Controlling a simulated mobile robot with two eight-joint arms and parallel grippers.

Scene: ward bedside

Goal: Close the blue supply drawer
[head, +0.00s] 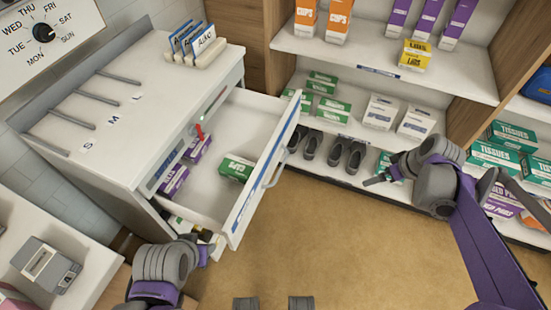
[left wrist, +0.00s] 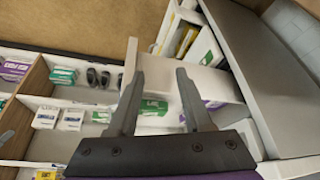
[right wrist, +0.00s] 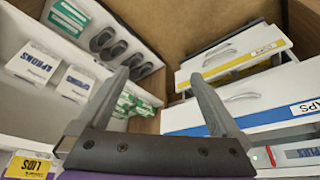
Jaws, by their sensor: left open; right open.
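The blue supply drawer stands pulled out of the white cabinet, its white front with a blue stripe (head: 262,180) and a grey bar handle (head: 275,168) facing the room. Purple boxes (head: 174,180) and a green box (head: 235,167) lie inside. In the right wrist view a blue-striped front (right wrist: 250,115) shows beyond the fingers. My left gripper (head: 211,248) is open near the drawer's near front corner; its open fingers show in the left wrist view (left wrist: 158,88). My right gripper (head: 378,180) is open and empty, right of the drawer front and apart from it.
The cabinet top (head: 130,105) carries a file holder (head: 195,50) and grey rods. A shelf (head: 400,75) with boxes and dark shoes (head: 333,150) stands behind. A yellow-striped drawer front (right wrist: 235,65) shows in the right wrist view. The tan floor (head: 320,235) before the drawer is clear.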

